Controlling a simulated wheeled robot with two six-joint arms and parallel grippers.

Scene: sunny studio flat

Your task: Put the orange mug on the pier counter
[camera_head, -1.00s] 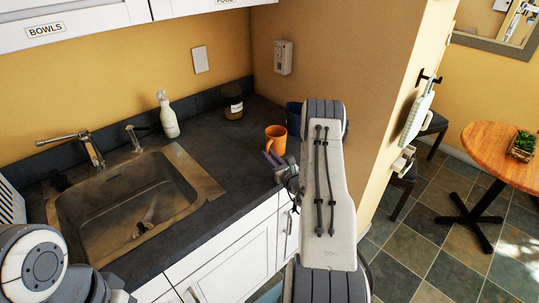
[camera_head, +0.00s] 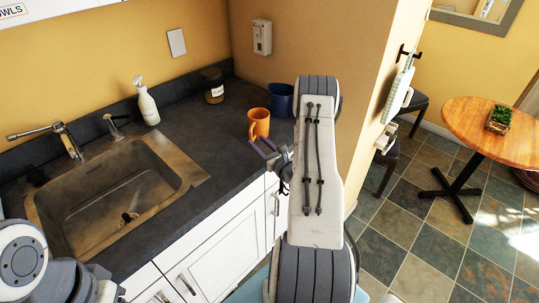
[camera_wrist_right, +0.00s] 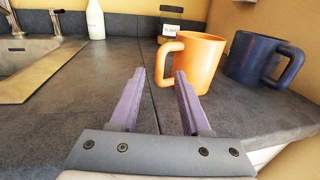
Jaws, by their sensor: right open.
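The orange mug (camera_head: 260,122) stands upright on the dark counter (camera_head: 215,147), close to the blue mug. In the right wrist view the orange mug (camera_wrist_right: 198,62) is just beyond the fingertips, with its handle on the left. My right gripper (camera_head: 264,149) is open and empty at the counter's front edge; its purple fingers (camera_wrist_right: 160,80) point at the mug's handle side and do not hold it. My left arm shows at the lower left of the head view, but its gripper fingers are not visible. I cannot tell which surface is the pier counter.
A dark blue mug (camera_head: 281,99) stands right behind the orange mug. A jar (camera_head: 213,86) and a soap bottle (camera_head: 147,102) stand near the wall. The sink (camera_head: 110,195) is at left. A round wooden table (camera_head: 492,128) with a plant (camera_head: 499,118) stands at right.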

